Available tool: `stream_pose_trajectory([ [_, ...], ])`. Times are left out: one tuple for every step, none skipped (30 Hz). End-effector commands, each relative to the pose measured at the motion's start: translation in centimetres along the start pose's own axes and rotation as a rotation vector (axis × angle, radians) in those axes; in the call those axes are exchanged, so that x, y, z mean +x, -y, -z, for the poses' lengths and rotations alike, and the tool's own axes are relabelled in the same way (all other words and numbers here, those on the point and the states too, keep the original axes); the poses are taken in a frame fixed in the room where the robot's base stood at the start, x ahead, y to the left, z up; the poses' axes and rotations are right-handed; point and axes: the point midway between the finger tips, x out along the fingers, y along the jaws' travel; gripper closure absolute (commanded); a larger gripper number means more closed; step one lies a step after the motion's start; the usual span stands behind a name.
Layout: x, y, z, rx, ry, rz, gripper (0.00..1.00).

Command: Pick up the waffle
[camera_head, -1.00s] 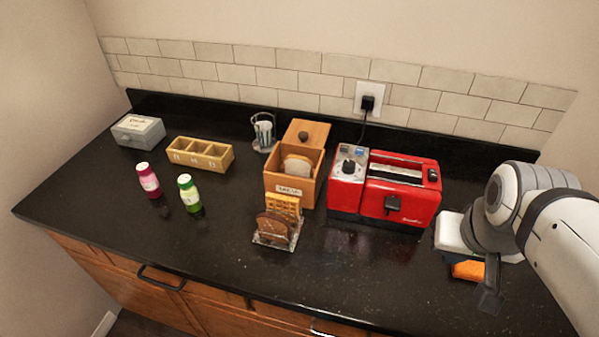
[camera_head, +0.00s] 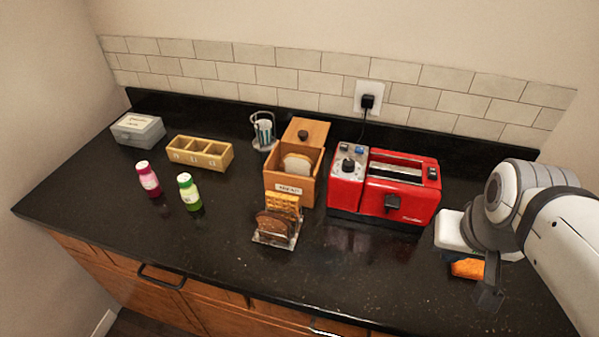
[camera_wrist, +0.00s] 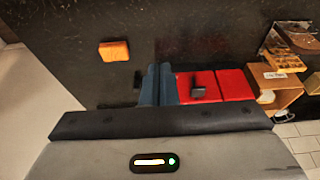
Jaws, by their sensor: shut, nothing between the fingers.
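The golden waffle (camera_head: 283,205) stands in a small rack (camera_head: 273,238) behind a dark brown slice of toast (camera_head: 274,225), in front of the wooden bread box. Its lower part is hidden by the toast. In the wrist view the waffle (camera_wrist: 286,61) shows near the right edge beside the dark slice. My gripper (camera_head: 487,296) hangs at the right end of the counter, well to the right of the waffle and apart from it. In the wrist view my gripper's two fingers (camera_wrist: 158,84) are together with nothing between them.
A red toaster (camera_head: 385,190) stands between the bread box (camera_head: 291,178) and my arm. An orange item (camera_head: 467,268) and a white item (camera_head: 451,232) lie by my gripper. Two bottles, pink (camera_head: 148,180) and green (camera_head: 189,192), stand left. The front middle counter is clear.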

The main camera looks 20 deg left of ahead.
Motion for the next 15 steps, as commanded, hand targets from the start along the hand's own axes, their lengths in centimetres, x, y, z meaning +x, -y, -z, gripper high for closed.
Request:
stream_pose_trajectory([
  [0.0, 0.0, 0.0, 0.0, 0.0, 0.0, 1.0],
  [0.0, 0.0, 0.0, 0.0, 0.0, 0.0, 1.0],
  [0.0, 0.0, 0.0, 0.0, 0.0, 0.0, 1.0],
  [0.0, 0.0, 0.0, 0.0, 0.0, 0.0, 1.0],
  [0.0, 0.0, 0.0, 0.0, 0.0, 0.0, 1.0],
  [0.0, 0.0, 0.0, 0.0, 0.0, 0.0, 1.0],
  [0.0, 0.0, 0.0, 0.0, 0.0, 0.0, 1.0],
  [0.0, 0.0, 0.0, 0.0, 0.0, 0.0, 1.0],
  [0.0, 0.0, 0.0, 0.0, 0.0, 0.0, 1.0],
  [0.0, 0.0, 0.0, 0.0, 0.0, 0.0, 1.0],
  [0.0, 0.0, 0.0, 0.0, 0.0, 0.0, 0.98],
  [0.0, 0.03, 0.04, 0.0, 0.0, 0.0, 0.95],
  [0.0, 0.09, 0.16, 0.0, 0.002, 0.001, 0.93],
  [0.0, 0.22, 0.37, -0.001, 0.004, 0.003, 0.9],
  [0.0, 0.47, 0.82, -0.002, 0.007, 0.006, 0.87],
])
